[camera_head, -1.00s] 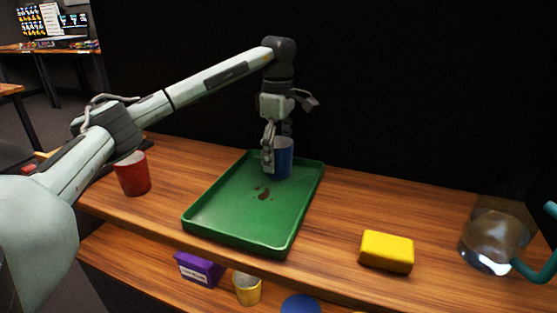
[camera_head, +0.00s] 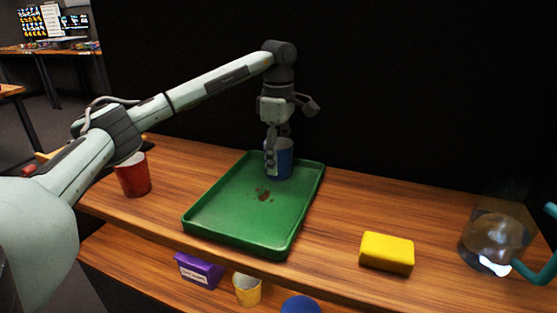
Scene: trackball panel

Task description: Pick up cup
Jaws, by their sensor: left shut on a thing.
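A blue cup (camera_head: 284,161) stands upright at the far end of the green tray (camera_head: 208,237). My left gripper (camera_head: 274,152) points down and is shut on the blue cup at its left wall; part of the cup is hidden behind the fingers. A red cup (camera_head: 133,177) stands on the wooden table left of the tray, partly covered by my left arm. A yellow cup (camera_head: 247,290) stands on the lower shelf. My right gripper is not in view.
A brown stain (camera_head: 263,195) marks the tray. A yellow sponge (camera_head: 386,252) and a glass pitcher (camera_head: 492,240) with a teal handle are on the right. A purple box (camera_head: 199,270) and a blue object (camera_head: 300,305) sit on the lower shelf.

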